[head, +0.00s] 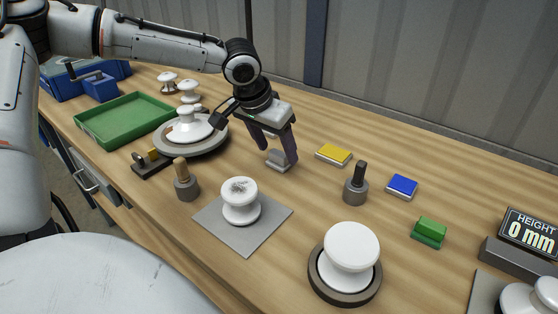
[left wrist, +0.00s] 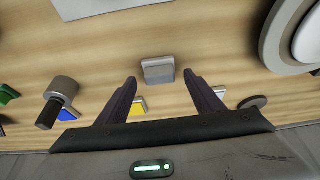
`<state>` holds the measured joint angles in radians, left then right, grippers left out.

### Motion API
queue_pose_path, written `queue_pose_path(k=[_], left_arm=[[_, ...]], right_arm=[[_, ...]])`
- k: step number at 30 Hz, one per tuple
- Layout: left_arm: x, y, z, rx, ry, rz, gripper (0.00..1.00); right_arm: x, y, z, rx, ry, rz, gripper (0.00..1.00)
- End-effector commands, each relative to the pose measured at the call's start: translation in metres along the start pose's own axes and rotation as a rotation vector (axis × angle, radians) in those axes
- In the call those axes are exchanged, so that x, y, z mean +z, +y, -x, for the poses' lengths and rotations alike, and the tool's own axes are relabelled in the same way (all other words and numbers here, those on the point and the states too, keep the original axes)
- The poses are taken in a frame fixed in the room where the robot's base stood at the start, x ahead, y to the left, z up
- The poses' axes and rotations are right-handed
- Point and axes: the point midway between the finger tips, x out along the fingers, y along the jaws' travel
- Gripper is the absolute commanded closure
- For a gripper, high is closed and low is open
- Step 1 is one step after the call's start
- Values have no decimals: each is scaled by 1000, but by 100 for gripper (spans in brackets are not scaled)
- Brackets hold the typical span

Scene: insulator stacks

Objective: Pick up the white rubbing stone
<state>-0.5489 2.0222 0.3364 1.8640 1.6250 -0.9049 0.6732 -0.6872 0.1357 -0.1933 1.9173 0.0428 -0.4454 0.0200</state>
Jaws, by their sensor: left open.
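A small pale grey-white block (head: 278,160), which looks like the white rubbing stone, lies on the wooden table. My left gripper (head: 277,155) is open and points down at the block, with its dark fingers to either side in the picture. In the left wrist view the block (left wrist: 158,68) shows just beyond and between the fingertips of the open gripper (left wrist: 160,78). Nothing is held. Whether the fingers touch the block cannot be told. My right gripper is not in view.
A yellow block (head: 333,154), a blue block (head: 401,186) and a green block (head: 429,231) lie to the right. A dark-handled tool (head: 357,184) stands near. A white insulator (head: 240,199) sits on a grey mat (head: 260,233) in front. A round turntable (head: 213,143) is left.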

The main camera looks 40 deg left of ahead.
Motion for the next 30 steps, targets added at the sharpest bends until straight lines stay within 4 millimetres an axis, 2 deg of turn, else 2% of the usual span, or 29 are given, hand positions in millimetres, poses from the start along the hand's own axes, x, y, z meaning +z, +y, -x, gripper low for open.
queue_pose_path(k=[3,11,18,20,30], left_arm=[[1,0,-11,0,-1,-1,39],[0,0,-12,1,2,-1,39],[0,0,-12,1,1,-1,80],[0,0,-12,1,2,-1,87],[-3,0,-7,1,3,0,87]], right_arm=[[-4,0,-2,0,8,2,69],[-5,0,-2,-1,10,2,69],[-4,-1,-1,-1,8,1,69],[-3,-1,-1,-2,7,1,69],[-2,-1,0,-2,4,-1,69]])
